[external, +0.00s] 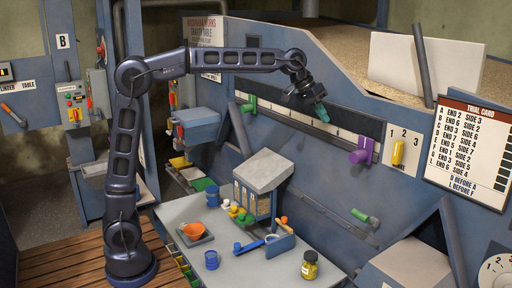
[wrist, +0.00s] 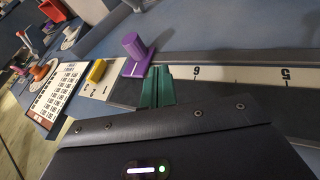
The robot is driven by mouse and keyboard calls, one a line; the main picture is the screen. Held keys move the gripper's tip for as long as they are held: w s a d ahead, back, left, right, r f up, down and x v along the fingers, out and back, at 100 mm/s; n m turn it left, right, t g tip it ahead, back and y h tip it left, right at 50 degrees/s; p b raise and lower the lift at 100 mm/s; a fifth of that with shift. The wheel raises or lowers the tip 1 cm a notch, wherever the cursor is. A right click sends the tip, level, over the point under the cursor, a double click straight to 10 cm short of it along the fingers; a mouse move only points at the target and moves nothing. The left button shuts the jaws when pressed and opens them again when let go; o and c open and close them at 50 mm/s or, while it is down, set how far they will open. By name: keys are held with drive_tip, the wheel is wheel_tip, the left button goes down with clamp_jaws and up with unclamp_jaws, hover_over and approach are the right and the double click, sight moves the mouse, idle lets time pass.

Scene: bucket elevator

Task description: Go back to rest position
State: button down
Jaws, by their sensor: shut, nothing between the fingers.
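My gripper (external: 321,113) is raised in front of the scale strip on the blue machine panel, with my arm stretched out to the right. Its teal-green fingers are shut together and empty; they also show in the wrist view (wrist: 155,88). The purple knob (external: 361,152) is on the scale to the right of the fingers and apart from them in the external view. In the wrist view the purple knob (wrist: 137,52) stands just beyond the fingers; contact cannot be judged there.
A yellow switch (external: 398,153) sits on the 1-2-3 plate, beside the trial card (external: 467,150). A green knob (external: 249,104) is at the scale's left. Below, a grey table (external: 248,268) holds an orange bowl (external: 194,231), a jar (external: 309,266) and a small bin model (external: 264,172).

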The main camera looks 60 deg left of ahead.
drive_tip(key=s+a+f+y, duration=0.2)
drive_tip(key=s+a+f, duration=0.1)
drive_tip(key=s+a, duration=0.7)
drive_tip(key=s+a+f+y, duration=0.1)
drive_tip(key=s+a+f, duration=0.2)
drive_tip(key=s+a, duration=0.7)
drive_tip(key=s+a+f+y, duration=0.1)
drive_tip(key=s+a+f, duration=0.3)
drive_tip(key=s+f, duration=0.3)
drive_tip(key=s+a+f+n+y, duration=0.1)
drive_tip(key=s+a+f, duration=0.3)
drive_tip(key=s, duration=1.1)
wheel_tip(320, 180, down, 3)
drive_tip(key=shift+a+f, duration=0.15)
drive_tip(key=shift+a, duration=0.05)
